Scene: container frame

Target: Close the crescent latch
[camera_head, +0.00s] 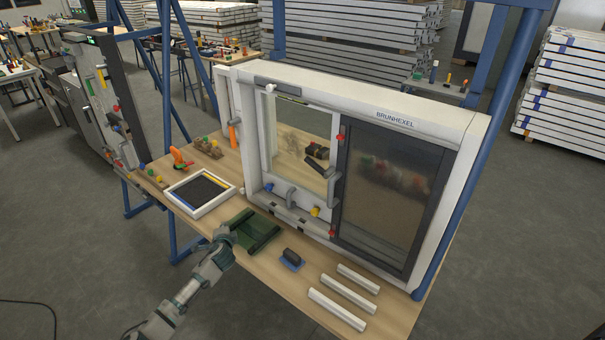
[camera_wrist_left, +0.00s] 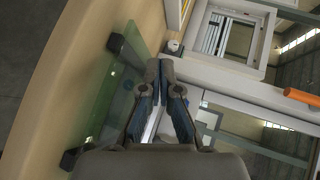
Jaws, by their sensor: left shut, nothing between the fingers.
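The white sliding window frame (camera_head: 425,105) stands upright on the bench. A dark, tilted handle-like part (camera_head: 318,168) sits at the right side of its clear left pane. A small grey curved part (camera_head: 291,198) sits lower on the frame. I cannot tell which of these is the crescent latch, or its state. My left gripper (camera_head: 226,236) is low over the bench's front edge, left of and apart from the window. In the left wrist view its fingers (camera_wrist_left: 159,68) are together and empty. My right gripper is not in view.
A green pane (camera_head: 256,229) with dark ends lies beside my left gripper. A blue-based block (camera_head: 291,259) and three white strips (camera_head: 343,292) lie along the front. A framed dark tray (camera_head: 201,187) and an orange-handled tool (camera_head: 179,157) are further left. Blue posts (camera_head: 463,175) flank the bench.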

